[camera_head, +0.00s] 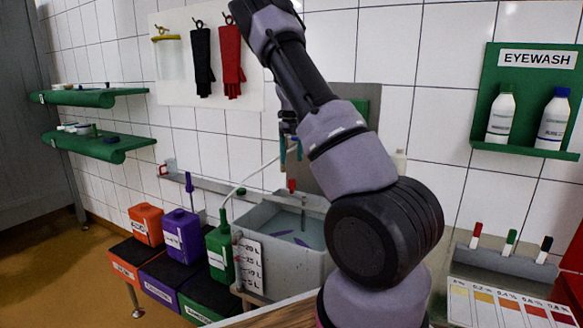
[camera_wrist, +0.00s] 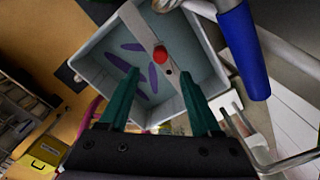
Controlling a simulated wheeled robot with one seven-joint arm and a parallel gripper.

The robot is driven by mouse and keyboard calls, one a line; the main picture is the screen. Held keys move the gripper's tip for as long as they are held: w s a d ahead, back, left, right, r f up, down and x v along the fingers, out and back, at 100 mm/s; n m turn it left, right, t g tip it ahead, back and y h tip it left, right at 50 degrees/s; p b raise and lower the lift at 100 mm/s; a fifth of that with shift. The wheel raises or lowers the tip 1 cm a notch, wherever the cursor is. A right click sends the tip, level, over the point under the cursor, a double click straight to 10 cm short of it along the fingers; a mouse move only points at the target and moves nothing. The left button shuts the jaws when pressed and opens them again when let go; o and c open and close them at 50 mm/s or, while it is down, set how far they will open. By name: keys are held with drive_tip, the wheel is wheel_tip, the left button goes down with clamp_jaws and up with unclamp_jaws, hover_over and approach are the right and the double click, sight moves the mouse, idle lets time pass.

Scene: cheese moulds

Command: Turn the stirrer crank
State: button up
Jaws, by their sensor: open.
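The stirrer crank has a red knob (camera_head: 291,186) on a bar across the top of a grey vat (camera_head: 255,220). In the wrist view the red knob (camera_wrist: 160,55) shows at the top middle, with purple paddles (camera_wrist: 133,47) on the vat floor below it. My gripper (camera_head: 290,155) hangs above the vat in the head view. In the wrist view its two teal fingers (camera_wrist: 160,73) are apart, with nothing between them. The knob appears just beyond the fingertips, roughly in line with the gap; I see no contact.
Orange (camera_head: 147,225), purple (camera_head: 182,235) and green (camera_head: 219,252) containers stand left of the vat. A white hose (camera_head: 245,178) arches near it. A blue cylinder (camera_wrist: 243,50) is close to the right finger in the wrist view. An eyewash shelf (camera_head: 530,150) hangs at right.

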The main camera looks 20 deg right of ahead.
drive_tip(key=shift+r, duration=0.35)
drive_tip(key=c, duration=0.4)
drive_tip(key=shift+s+a+f+n, duration=0.1)
drive_tip(key=shift+s+a+n, duration=0.1)
drive_tip(key=shift+a+n, duration=0.45)
drive_tip(key=c, duration=0.6)
drive_tip(key=a+n, duration=0.1)
drive_tip(key=n, duration=0.1)
drive_tip(key=s+a+n+h, duration=0.1)
drive_tip(key=n, duration=0.1)
drive_tip(key=a+n, duration=0.1)
drive_tip(key=n, duration=0.2)
drive_tip(key=shift+s+f+h, duration=0.2)
drive_tip(key=shift+s+h, duration=0.1)
drive_tip(key=shift+h, duration=0.1)
clamp_jaws()
drive_tip(key=s+a+n+t+h, duration=0.15)
drive_tip(key=a+n, duration=0.45)
drive_tip(key=n, duration=0.7)
drive_tip(key=w+d+f, duration=0.2)
drive_tip(key=d+f, duration=0.4)
drive_tip(key=f, duration=0.3)
drive_tip(key=shift+w+d+h, duration=0.2)
drive_tip(key=shift+d+h, duration=0.2)
drive_tip(key=shift+h, duration=0.05)
